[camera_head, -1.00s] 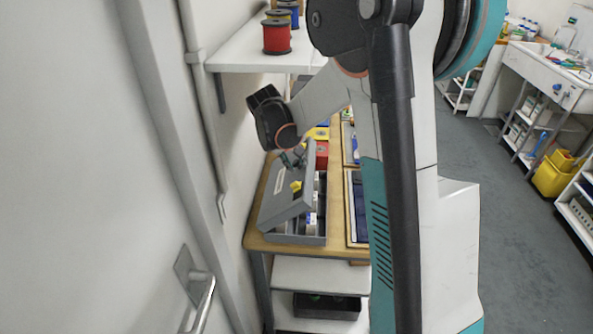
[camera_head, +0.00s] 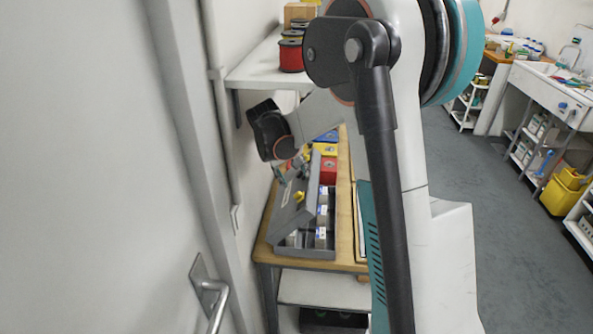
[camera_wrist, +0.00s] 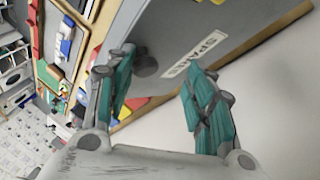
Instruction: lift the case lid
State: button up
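The grey case (camera_head: 318,250) stands on the wooden bench, and small boxes show inside it. Its lid (camera_head: 290,208) is raised and tilted steeply toward the left wall, with a yellow piece (camera_head: 299,196) on it. In the wrist view the lid (camera_wrist: 240,22) has a white "SPARES" label (camera_wrist: 193,56). My gripper (camera_wrist: 160,62) has its two teal-padded fingers spread, with the lid's face beyond and between them. In the head view my gripper (camera_head: 293,168) is at the lid's far upper end; whether it touches the lid I cannot tell.
A wall shelf (camera_head: 255,70) with spools (camera_head: 291,52) hangs above the bench (camera_head: 343,225). Red and yellow bins (camera_head: 328,168) stand behind the case. A door with a handle (camera_head: 208,290) is close at left. My arm hides the bench's right part. Open floor (camera_head: 470,165) lies at right.

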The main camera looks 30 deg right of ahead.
jog(key=shift+w+a+f, duration=0.15)
jog(key=shift+w+a, duration=0.05)
jog(key=shift+a, duration=0.05)
jog(key=shift+d, duration=0.2)
jog(key=shift+d+r, duration=0.2)
